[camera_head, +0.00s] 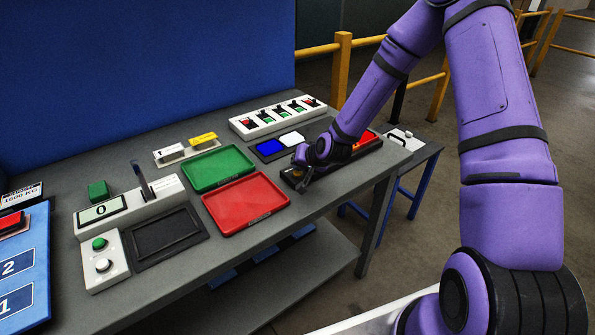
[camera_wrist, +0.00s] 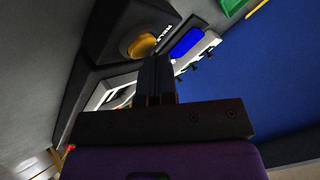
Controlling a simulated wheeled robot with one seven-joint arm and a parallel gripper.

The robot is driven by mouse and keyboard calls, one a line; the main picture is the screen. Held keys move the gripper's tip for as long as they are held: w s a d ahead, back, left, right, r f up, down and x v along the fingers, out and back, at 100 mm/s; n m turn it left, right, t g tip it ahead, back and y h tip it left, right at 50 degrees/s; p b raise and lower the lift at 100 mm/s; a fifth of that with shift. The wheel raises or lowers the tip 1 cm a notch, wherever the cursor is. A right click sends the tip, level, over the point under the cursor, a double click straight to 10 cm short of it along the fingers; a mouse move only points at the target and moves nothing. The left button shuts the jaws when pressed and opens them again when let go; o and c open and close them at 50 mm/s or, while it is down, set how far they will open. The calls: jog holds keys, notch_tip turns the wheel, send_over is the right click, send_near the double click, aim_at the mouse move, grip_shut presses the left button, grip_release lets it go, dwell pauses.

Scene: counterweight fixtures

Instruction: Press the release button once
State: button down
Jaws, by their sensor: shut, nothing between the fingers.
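The release button (camera_wrist: 138,46) is a round amber dome on a dark box (camera_wrist: 100,40) in the wrist view, with partly readable white lettering beside it. My gripper (camera_wrist: 156,60) is shut and empty, its tips pictured just below and right of the button. I cannot tell whether they touch it. In the head view my gripper (camera_head: 302,188) is low at the front right part of the workbench, over a dark fixture (camera_head: 288,176). My wrist hides most of that fixture and the button there.
A red tray (camera_head: 245,200) and a green tray (camera_head: 218,167) lie left of my gripper on the grey workbench (camera_head: 300,225). A white switch panel (camera_head: 275,115) and blue and white pads stand behind. A white scale unit (camera_head: 130,208) is further left.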

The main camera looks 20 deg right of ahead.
jog(key=shift+r, duration=0.95)
jog(key=shift+r, duration=2.5)
jog(key=s+d+r+n+g+h, duration=0.1)
jog(key=s+d+r+n+h, duration=0.1)
jog(key=s+r, duration=1.1)
jog(key=s+d+r+n+g+h, duration=0.2)
jog(key=s+d+r, duration=0.1)
jog(key=s+r, duration=0.95)
jog(key=s+d+r, duration=0.1)
jog(key=s+r, duration=0.3)
jog(key=s, duration=0.8)
jog(key=shift+d, duration=0.15)
